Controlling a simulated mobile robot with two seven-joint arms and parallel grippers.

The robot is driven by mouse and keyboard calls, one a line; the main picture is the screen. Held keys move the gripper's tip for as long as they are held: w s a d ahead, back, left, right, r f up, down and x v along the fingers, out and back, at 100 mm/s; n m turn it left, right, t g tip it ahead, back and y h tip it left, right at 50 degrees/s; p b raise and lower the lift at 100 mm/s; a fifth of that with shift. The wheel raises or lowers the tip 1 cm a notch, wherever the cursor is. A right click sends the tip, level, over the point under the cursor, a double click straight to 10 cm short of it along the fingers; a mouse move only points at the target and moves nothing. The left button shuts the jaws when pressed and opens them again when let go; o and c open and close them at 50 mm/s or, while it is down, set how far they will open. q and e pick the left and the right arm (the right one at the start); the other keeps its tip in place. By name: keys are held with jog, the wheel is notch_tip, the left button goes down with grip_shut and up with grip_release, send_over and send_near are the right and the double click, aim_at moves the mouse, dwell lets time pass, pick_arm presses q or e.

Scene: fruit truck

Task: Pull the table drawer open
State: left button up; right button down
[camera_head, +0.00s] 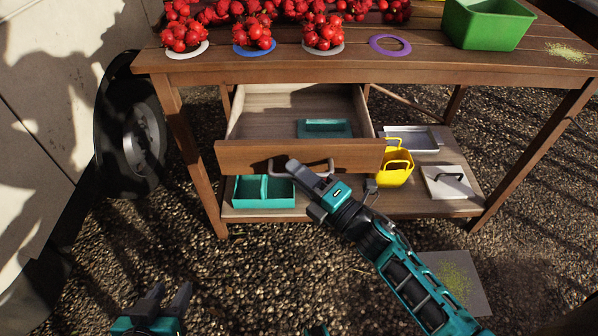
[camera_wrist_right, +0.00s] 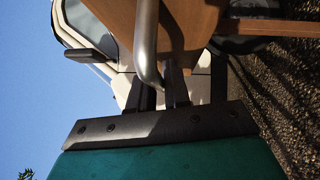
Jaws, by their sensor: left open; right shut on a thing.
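The wooden table (camera_head: 360,68) has its drawer (camera_head: 240,155) pulled out, with the open interior showing and a teal item (camera_head: 325,128) lying inside. A grey metal bar handle (camera_head: 320,167) is on the drawer front. My right gripper (camera_head: 298,172) is shut on the handle. In the right wrist view the handle (camera_wrist_right: 147,45) runs down between the fingers (camera_wrist_right: 165,95), beside the drawer front (camera_wrist_right: 192,30). My left gripper (camera_head: 166,300) is open and empty, low at the left over the gravel, apart from the table.
The tabletop holds red fruit clusters (camera_head: 255,32), coloured rings and a green bin (camera_head: 487,22). The lower shelf holds a teal divided box (camera_head: 264,191), a yellow basket (camera_head: 394,168), a grey tray (camera_head: 411,138) and a white board (camera_head: 448,182). A vehicle wheel (camera_head: 137,135) stands left.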

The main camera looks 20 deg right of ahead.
jog(key=c, duration=1.2)
grip_release()
jog(key=v, duration=1.3)
jog(key=shift+p, duration=0.35)
jog(key=shift+w, duration=0.1)
